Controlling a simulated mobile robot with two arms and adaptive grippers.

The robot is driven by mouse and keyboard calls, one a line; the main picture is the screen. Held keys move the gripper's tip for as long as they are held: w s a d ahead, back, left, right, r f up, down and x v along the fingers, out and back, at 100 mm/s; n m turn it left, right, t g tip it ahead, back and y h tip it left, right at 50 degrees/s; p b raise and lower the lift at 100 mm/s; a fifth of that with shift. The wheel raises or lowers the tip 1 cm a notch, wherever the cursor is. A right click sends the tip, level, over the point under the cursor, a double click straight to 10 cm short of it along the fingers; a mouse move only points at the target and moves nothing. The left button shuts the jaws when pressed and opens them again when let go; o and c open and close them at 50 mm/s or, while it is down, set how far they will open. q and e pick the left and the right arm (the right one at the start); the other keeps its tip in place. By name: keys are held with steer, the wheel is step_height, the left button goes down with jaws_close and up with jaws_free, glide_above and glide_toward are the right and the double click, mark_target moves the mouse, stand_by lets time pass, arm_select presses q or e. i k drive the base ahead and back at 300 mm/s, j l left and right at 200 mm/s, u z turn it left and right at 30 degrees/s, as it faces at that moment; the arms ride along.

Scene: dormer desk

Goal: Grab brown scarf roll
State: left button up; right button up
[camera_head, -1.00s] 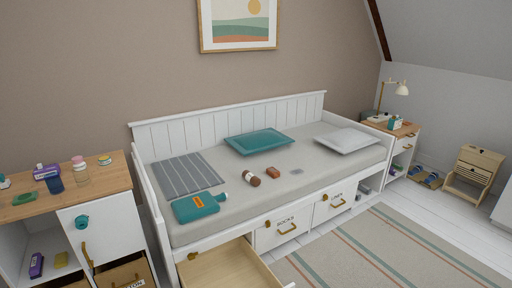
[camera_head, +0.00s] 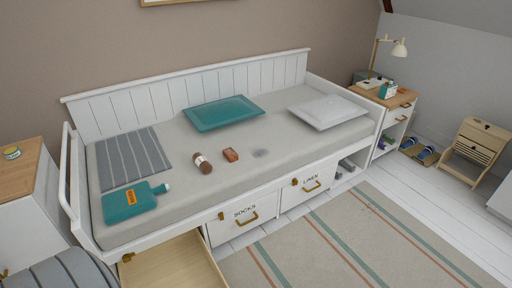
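A small brown roll with a paler band (camera_head: 203,163) lies on the grey mattress of the white daybed, near its middle; it looks like the scarf roll. A small reddish-brown block (camera_head: 231,155) lies just right of it, apart from it. Neither of my grippers shows in the head view.
An empty wooden drawer (camera_head: 180,264) stands open below the front edge. The striped rug (camera_head: 320,238) is clear.

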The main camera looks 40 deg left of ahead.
mark_target(203, 164)
steer(key=i+u, duration=0.3)
steer(key=i, duration=0.2)
steer(key=i+l+u, duration=0.3)
steer(key=i, duration=0.2)
steer(key=i+l+u, duration=0.3)
steer(key=i, duration=0.15)
steer(key=i+l+u, duration=0.1)
steer(key=u, duration=0.35)
steer(key=i+l+u, duration=0.15)
steer(key=u, duration=0.35)
steer(key=i+l+u, duration=0.25)
steer(key=u, duration=0.2)
steer(key=i+l+u, duration=0.1)
steer(key=l+u, duration=0.15)
steer(key=u, duration=0.2)
